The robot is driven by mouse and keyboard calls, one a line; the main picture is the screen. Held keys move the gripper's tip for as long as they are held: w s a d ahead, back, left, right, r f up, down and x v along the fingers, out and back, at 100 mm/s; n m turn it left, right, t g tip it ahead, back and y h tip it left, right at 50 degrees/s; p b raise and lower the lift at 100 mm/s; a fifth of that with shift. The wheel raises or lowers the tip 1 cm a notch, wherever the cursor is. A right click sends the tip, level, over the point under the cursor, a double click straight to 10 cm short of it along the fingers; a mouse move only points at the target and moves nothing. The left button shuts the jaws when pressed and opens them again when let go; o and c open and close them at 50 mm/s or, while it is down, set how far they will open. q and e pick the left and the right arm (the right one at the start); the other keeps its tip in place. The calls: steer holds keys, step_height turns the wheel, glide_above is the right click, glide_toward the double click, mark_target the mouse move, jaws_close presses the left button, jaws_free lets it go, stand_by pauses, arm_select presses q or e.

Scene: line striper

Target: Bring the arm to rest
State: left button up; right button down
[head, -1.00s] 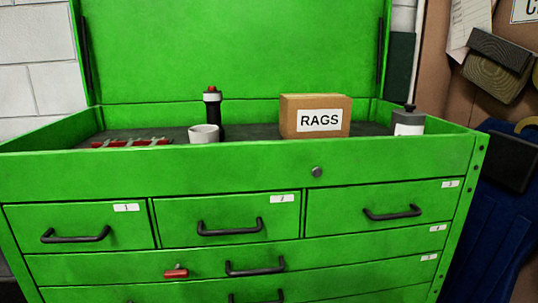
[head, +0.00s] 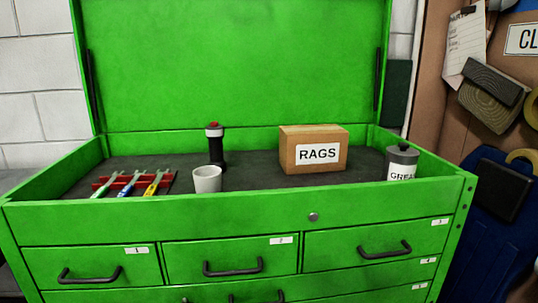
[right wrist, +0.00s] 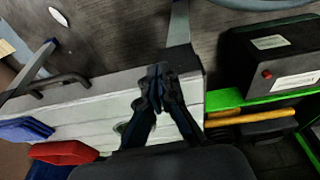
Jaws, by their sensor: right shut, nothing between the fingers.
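My right gripper (right wrist: 158,78) shows in the right wrist view with its dark fingers together and nothing between them. Its fingertips hang over a pale, plank-like surface (right wrist: 95,115); I cannot tell how far away that is. Neither arm shows in the head view, and my left gripper is in no view. The green tool chest (head: 240,217) stands ahead with its lid up and its drawers shut.
In the right wrist view, a black box (right wrist: 278,55) lies right of the fingers.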

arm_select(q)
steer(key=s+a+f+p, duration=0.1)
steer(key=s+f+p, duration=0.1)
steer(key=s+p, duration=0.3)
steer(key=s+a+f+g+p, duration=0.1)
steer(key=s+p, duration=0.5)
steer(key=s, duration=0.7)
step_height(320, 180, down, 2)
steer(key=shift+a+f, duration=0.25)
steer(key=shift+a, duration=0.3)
arm_select(e)
steer(key=s+d+f, duration=0.1)
steer(key=s+f, duration=0.1)
steer(key=s, duration=0.7)
steer(key=s+d+f+g, duration=0.1)
steer(key=s+d+f, duration=0.1)
steer(key=s, duration=0.7)
steer(key=shift+f, duration=0.75)
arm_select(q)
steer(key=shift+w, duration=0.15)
arm_select(e)
steer(key=shift+d, duration=0.15)
